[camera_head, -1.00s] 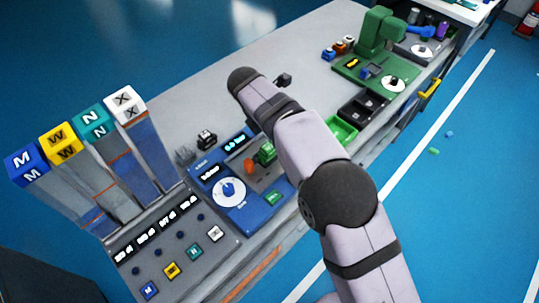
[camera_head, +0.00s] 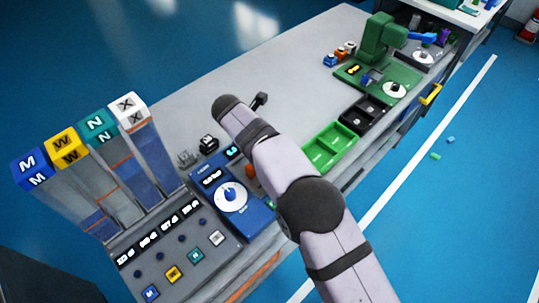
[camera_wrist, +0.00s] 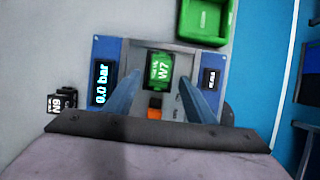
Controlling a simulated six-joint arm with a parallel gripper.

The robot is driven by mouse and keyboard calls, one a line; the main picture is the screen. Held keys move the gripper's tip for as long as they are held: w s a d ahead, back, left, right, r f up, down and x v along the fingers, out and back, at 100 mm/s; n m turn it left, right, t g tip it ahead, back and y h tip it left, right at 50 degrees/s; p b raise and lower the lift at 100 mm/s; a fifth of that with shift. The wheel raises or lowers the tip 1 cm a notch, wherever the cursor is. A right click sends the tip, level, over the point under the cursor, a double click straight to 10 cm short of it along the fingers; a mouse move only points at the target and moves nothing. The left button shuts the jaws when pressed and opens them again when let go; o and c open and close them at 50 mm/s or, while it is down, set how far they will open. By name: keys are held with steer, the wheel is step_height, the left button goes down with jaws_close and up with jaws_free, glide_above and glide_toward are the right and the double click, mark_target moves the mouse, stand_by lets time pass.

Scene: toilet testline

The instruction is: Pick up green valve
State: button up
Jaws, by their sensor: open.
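The green valve (camera_wrist: 159,67), marked W7, sits upright in the picture in a grey slot of the blue test station in the wrist view. An orange part (camera_wrist: 155,101) shows just below it. My gripper (camera_wrist: 160,84) is open, its two blue fingers one to each side of the valve's lower end, with nothing held. I cannot tell how far the fingertips are above it.
A display (camera_wrist: 103,84) reads 0.0 bar left of the valve. A small black block (camera_wrist: 62,102) lies further left. A green tray (camera_wrist: 206,22) is close by, with a black tray (camera_head: 365,112) beyond it in the head view. Letter-topped dispensers (camera_head: 132,112) stand left of the station.

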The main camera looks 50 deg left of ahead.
steer(key=shift+p+x, duration=0.6)
steer(key=shift+x, duration=1.25)
steer(key=c, duration=1.2)
steer(key=shift+r, duration=0.1)
